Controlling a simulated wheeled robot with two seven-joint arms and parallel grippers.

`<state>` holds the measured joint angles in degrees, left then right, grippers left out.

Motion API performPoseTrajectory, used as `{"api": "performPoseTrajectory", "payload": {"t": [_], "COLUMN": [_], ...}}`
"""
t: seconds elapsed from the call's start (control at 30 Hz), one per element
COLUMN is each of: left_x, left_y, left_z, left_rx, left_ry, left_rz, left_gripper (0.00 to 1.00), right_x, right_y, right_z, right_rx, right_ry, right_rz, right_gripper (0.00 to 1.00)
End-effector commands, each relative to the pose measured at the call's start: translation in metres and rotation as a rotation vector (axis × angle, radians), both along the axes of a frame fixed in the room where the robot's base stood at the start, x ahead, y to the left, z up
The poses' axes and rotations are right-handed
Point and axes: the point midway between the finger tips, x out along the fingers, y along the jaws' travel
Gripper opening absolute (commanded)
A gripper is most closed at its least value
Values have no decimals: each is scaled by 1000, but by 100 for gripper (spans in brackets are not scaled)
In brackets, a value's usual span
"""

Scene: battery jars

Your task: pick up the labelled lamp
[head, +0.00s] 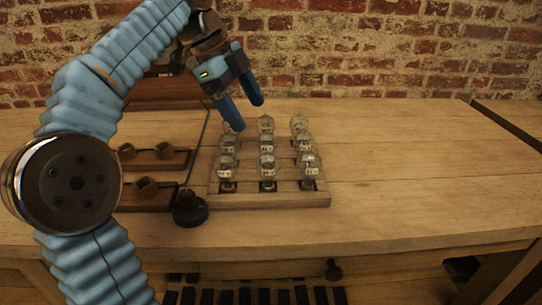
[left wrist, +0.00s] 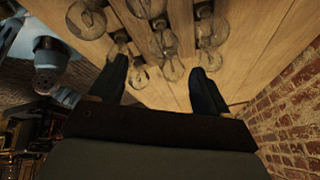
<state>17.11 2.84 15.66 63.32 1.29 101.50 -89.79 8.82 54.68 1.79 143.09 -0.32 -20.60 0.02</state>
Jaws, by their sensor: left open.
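Several clear glass lamps stand in rows on a wooden rack (head: 285,201) in the head view. One lamp (head: 266,164) is at the middle of the front part, and another (head: 299,124) is at the back right. My left gripper (head: 249,116) is open above the back left of the rack, fingers pointing down. In the left wrist view its fingers (left wrist: 159,69) are apart, with a lamp (left wrist: 172,69) and another lamp (left wrist: 138,77) showing between them. My right gripper is out of view.
Left of the rack are dark wooden blocks with round brass-like fittings (head: 145,185) and a black knob (head: 189,208). The workbench (head: 420,170) is clear to the right. A brick wall (head: 400,50) stands behind it.

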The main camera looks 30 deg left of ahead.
Motion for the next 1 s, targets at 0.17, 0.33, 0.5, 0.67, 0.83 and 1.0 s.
{"api": "performPoseTrajectory", "payload": {"t": [0.17, 0.33, 0.5, 0.67, 0.83, 1.0], "left_x": [8, 11, 20, 26, 28, 28], "left_y": [-12, -17, -20, -27, -29, -29], "left_z": [-34, -46, -69, -89, -93, -92], "left_rx": [0, 0, 0, 0, 0, 0], "left_ry": [2, 1, 4, 2, -1, -1], "left_rz": [-1, 1, -1, 0, 1, 1], "left_gripper": [77, 77, 77, 77, 77, 69], "right_x": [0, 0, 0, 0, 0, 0], "right_y": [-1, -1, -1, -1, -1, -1], "right_z": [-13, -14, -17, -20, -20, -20], "right_rx": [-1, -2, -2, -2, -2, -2], "right_ry": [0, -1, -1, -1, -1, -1], "right_rz": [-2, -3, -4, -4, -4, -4], "right_gripper": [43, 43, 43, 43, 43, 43]}}
